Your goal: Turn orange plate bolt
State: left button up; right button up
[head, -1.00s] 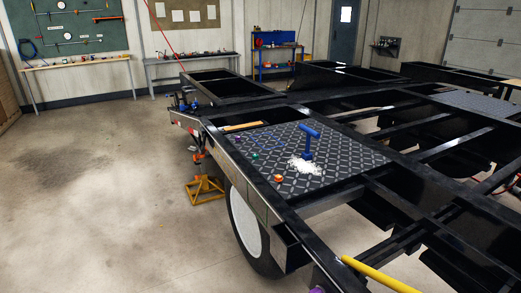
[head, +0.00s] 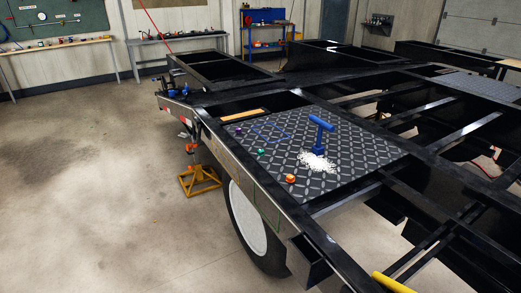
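The orange plate bolt (head: 290,179) sits on the dark diamond-patterned plate (head: 352,150) of the trailer frame, near the plate's front left edge. A blue T-shaped handle (head: 319,137) stands upright on the plate behind the bolt, with white grains (head: 317,162) around its foot. A green bolt (head: 261,152) and a purple one (head: 238,131) sit along the plate's left side. Neither of my grippers is in the head view.
The black trailer frame (head: 215,110) has open gaps between its beams. A yellow bar (head: 392,283) shows at the bottom right. An orange jack stand (head: 197,180) and a wheel (head: 247,218) are at the left side. The concrete floor at left is clear.

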aim_at(291, 178)
jog(key=i+j, duration=0.5)
jog(key=i+j+u, duration=0.1)
jog(key=j+u, duration=0.15)
jog(key=j, duration=0.2)
